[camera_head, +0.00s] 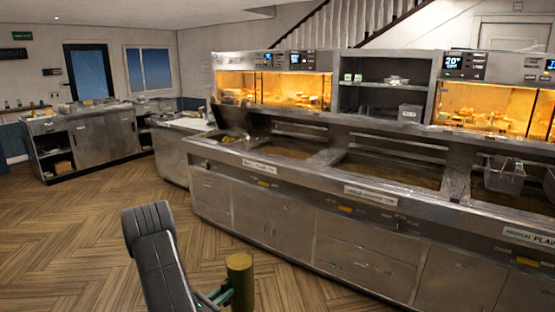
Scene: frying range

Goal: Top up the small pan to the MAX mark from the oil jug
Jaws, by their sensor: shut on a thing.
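My gripper (218,298) is low in the picture, partly hidden by my dark arm link and the lower picture edge. It is shut on a yellow-green cylinder (240,282), which looks like the oil jug. The cylinder appears upright, and its lower end is cut off. It is held in front of the frying range, apart from it. The leftmost pan (228,139) in the range looks the smallest, with a raised dark lid (229,116) beside it. Its oil level and any MAX mark are too small to make out.
The frying range (270,212) runs from the centre to the right edge. It has larger pans (390,174), wire baskets (502,176) and lit food cabinets (270,92). A steel counter (107,137) stands at the back left. The wooden floor (85,220) on the left is clear.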

